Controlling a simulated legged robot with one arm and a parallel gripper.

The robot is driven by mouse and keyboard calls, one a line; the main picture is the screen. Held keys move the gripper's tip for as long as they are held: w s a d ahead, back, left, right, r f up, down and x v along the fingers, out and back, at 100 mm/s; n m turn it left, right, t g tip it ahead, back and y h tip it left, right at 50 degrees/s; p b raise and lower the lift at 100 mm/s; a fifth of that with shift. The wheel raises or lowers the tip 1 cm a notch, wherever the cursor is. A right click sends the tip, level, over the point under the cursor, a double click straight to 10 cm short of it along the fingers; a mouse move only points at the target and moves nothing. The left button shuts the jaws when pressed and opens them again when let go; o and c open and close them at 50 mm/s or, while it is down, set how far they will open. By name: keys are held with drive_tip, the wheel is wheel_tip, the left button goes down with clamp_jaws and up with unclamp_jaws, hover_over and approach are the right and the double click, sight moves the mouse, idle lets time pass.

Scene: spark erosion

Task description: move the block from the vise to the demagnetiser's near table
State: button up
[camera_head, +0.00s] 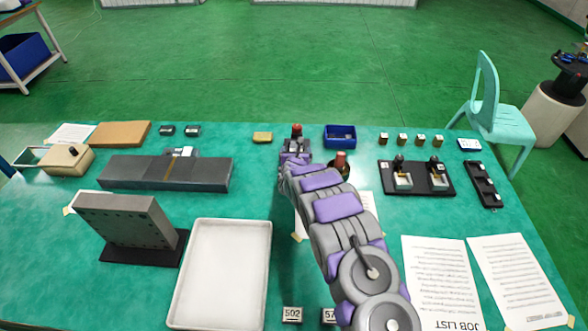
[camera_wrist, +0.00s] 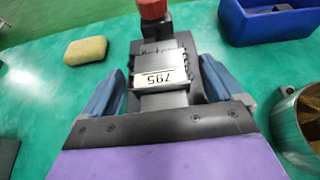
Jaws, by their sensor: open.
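The block (camera_wrist: 163,76), silvery with a white number label, sits in the small dark vise (camera_wrist: 150,47) with a red knob. In the head view the vise (camera_head: 297,142) stands at the table's far side, partly hidden by my arm. My gripper (camera_wrist: 163,68) is open, one blue-grey finger on each side of the block. I cannot tell whether either finger touches it. A long dark grey bar (camera_head: 205,174) with a brown strip across its middle, at the left, looks like the demagnetiser. Its top looks clear on both sides of the strip.
A blue bin (camera_head: 340,136) is right of the vise and a yellow sponge (camera_head: 262,137) left of it. A brown round container (camera_head: 340,162) stands close to my wrist. A white tray (camera_head: 222,270) and an upright grey plate (camera_head: 125,220) are nearer, at left.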

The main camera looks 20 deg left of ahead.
drive_tip(key=shift+s+d+r, duration=0.1)
drive_tip(key=shift+s+r, duration=0.35)
drive_tip(key=shift+s, duration=0.05)
drive_tip(key=shift+s+d+r+p, duration=0.1)
drive_tip(key=shift+s+d+p, duration=0.2)
drive_tip(key=shift+s, duration=0.35)
drive_tip(key=p+v, duration=0.3)
drive_tip(key=v, duration=1.1)
drive_tip(key=shift+s+p, duration=0.25)
drive_tip(key=shift+p, duration=0.05)
drive_tip(key=shift+a, duration=0.1)
